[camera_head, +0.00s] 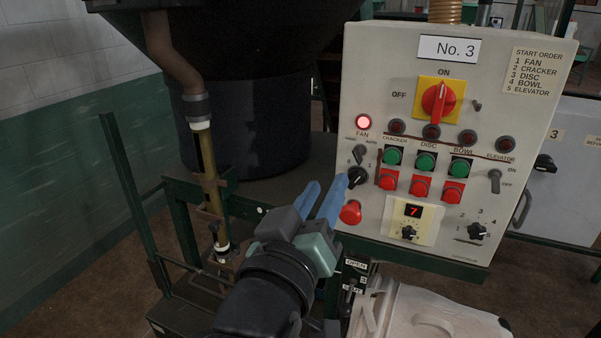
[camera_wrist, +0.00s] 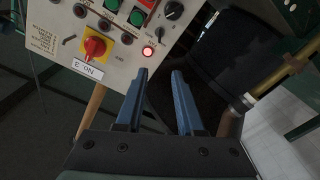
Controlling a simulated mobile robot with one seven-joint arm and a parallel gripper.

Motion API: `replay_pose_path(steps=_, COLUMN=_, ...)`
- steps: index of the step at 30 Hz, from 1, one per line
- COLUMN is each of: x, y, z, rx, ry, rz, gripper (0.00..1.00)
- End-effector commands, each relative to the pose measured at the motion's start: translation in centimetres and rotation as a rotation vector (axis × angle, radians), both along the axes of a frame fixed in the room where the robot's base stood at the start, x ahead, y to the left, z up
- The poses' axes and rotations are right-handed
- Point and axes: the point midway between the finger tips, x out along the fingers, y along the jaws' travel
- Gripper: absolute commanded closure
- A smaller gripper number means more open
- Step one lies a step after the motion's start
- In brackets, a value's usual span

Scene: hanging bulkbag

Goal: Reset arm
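My gripper (camera_head: 322,200) is in front of the lower left side of a pale control panel (camera_head: 375,75) marked No. 3. Its two blue fingers stand apart with nothing between them. In the wrist view my gripper (camera_wrist: 163,75) also shows open and empty, with the panel (camera_wrist: 60,45) at upper left. From the head view I cannot tell how far the fingertips are from the black 0/1 knob (camera_head: 357,177) and the red button (camera_head: 350,212) near them.
A red main switch (camera_head: 439,103) and a lit red FAN lamp (camera_head: 363,122) are on the panel. A dark drum (camera_head: 245,130) and a pipe (camera_head: 208,165) stand left. A whitish bulk bag (camera_head: 430,310) is below the panel. A grey cabinet (camera_head: 570,185) is at right.

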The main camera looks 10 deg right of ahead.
Motion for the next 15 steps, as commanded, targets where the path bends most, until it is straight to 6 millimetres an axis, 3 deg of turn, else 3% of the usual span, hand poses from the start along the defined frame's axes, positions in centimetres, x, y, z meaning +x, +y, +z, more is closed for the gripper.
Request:
replay_pose_path(steps=5, x=-1.0, y=3.8, z=9.3, rx=0.099, ry=-0.316, rz=0.237, gripper=0.63)
replay_pose_path(steps=9, x=-4.5, y=7.1, z=17.1, rx=0.17, ry=-0.588, rz=0.456, gripper=0.63)
replay_pose_path(steps=12, x=-7.4, y=8.8, z=21.0, rx=0.204, ry=-0.734, rz=0.582, gripper=0.63)
replay_pose_path(steps=15, x=-9.6, y=9.7, z=23.4, rx=0.224, ry=-0.828, rz=0.667, gripper=0.63)
